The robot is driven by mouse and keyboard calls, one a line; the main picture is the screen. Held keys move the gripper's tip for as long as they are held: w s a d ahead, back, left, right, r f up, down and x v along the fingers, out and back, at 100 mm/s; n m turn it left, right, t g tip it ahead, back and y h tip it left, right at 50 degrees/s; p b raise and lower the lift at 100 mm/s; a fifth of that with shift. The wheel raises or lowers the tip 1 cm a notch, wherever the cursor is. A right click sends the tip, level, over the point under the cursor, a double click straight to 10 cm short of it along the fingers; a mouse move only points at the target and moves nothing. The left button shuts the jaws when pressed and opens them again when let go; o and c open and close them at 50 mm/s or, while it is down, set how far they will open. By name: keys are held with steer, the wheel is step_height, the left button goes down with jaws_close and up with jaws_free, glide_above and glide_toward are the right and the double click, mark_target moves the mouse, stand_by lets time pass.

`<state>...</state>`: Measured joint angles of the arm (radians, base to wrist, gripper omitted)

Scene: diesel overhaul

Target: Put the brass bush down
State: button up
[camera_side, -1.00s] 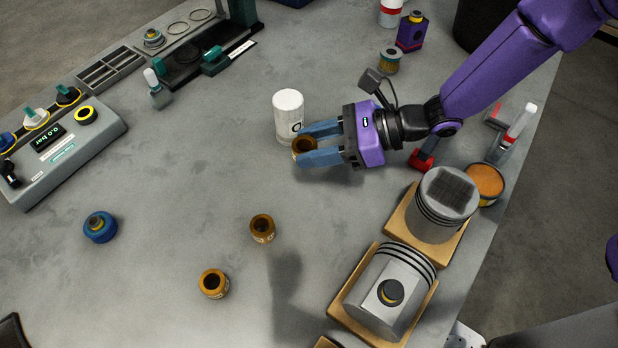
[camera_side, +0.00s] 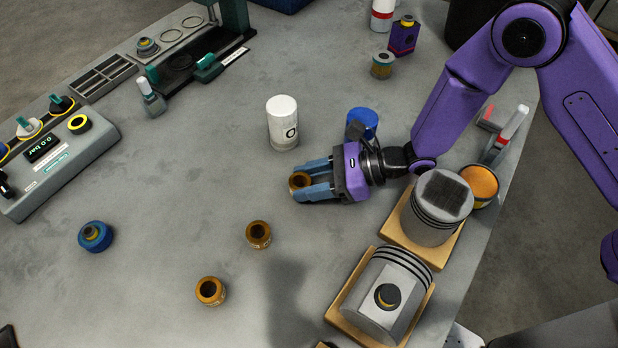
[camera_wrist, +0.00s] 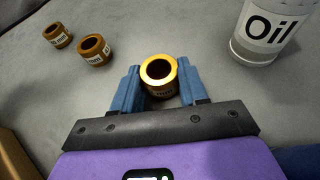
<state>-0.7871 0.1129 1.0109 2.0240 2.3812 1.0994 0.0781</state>
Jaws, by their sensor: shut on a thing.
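A brass bush (camera_side: 299,181) sits between the blue fingertips of my gripper (camera_side: 312,183), which is shut on it. In the wrist view the held bush (camera_wrist: 160,74) is upright, its open bore facing up, with a finger on each side. The gripper is low over the grey bench; I cannot tell whether the bush touches it. Two more brass bushes stand on the bench, one in the middle (camera_side: 259,235) and one nearer the front (camera_side: 211,291). Both also show at the upper left of the wrist view (camera_wrist: 93,50), (camera_wrist: 57,36).
A white oil bottle (camera_side: 283,122) stands just behind my gripper. Pistons on wooden blocks (camera_side: 440,206), (camera_side: 388,293) stand to the right and front. A blue round part (camera_side: 96,236) lies at the left. The bench between it and the brass bushes is clear.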

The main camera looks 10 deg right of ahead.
steer(key=o, duration=1.2)
steer(key=shift+f, duration=0.15)
steer(key=shift+o, duration=0.2)
steer(key=shift+d+r, duration=0.15)
steer(key=shift+r, duration=0.1)
steer(key=v, duration=0.4)
steer(key=shift+d, duration=0.1)
step_height(320, 180, up, 7)
steer(key=shift+d, duration=0.2)
steer(key=shift+s+r, duration=0.1)
